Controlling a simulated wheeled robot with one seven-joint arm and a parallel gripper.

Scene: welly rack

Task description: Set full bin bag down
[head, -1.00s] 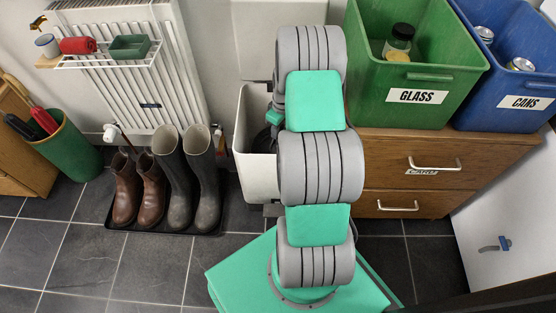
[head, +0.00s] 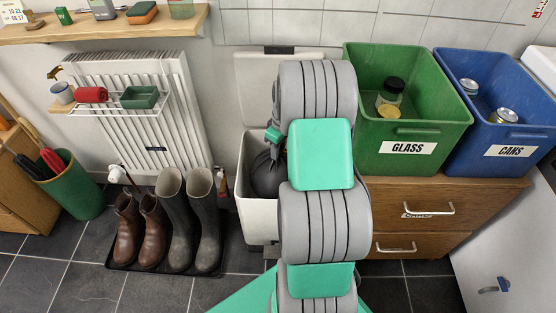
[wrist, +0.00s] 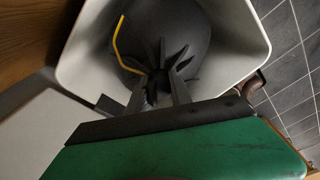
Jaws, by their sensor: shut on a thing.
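The full black bin bag (head: 268,178) is inside the white bin (head: 258,222), partly hidden by my arm in the head view. In the wrist view the dark, rounded bag (wrist: 205,45) sits within the bin's pale walls (wrist: 85,60), with a yellow strip (wrist: 121,45) along its left side. My gripper (wrist: 158,92) is shut on the bag's gathered, pleated neck. How far the bag is from the bin's floor cannot be seen.
The bin's raised lid (head: 275,85) is behind it. Wellies (head: 190,220) and brown boots (head: 140,230) stand on a black tray left of the bin. A wooden cabinet (head: 415,200) with green glass (head: 440,150) and blue cans (head: 505,135) boxes is at right. Dark floor tiles (head: 75,275) are bare at front left.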

